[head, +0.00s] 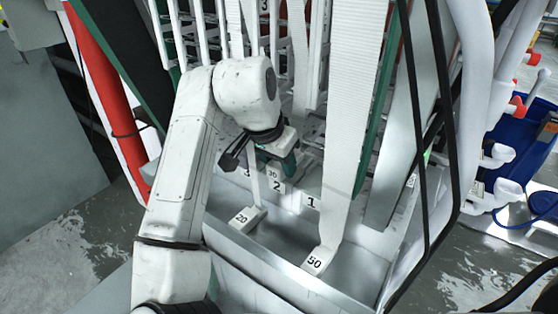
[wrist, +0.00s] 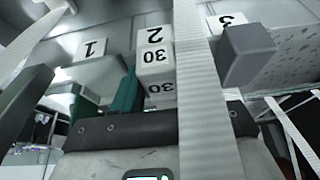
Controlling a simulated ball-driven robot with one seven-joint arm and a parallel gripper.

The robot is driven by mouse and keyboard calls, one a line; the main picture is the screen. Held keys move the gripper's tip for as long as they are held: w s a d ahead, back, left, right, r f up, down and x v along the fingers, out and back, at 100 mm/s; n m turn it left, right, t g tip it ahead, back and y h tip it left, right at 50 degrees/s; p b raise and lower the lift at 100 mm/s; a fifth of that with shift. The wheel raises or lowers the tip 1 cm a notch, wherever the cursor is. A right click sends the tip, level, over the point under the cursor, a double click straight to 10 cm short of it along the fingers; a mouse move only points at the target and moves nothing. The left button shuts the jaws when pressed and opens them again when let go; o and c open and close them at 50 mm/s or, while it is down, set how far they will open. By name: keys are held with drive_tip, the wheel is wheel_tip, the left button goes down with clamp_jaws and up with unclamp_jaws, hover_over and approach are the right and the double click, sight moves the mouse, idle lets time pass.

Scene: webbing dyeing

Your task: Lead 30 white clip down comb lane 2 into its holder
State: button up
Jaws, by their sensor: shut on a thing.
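The white 30 clip (head: 272,174) is at the comb's lower front edge, directly by the label 2 (head: 277,186). In the wrist view the clip (wrist: 156,55) shows its 30 face right against the label 2 (wrist: 155,34), upside down in the picture. My gripper (head: 284,160), with green fingers, is shut on the clip; one green finger also shows beside it in the wrist view (wrist: 128,95). Whether the clip is seated in its holder I cannot tell. Its strip is mostly hidden by my wrist.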

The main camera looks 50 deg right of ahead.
drive_tip(key=o, duration=1.2)
drive_tip(key=shift+c, duration=0.2)
drive_tip(key=v, duration=1)
drive_tip(key=shift+r, duration=0.4)
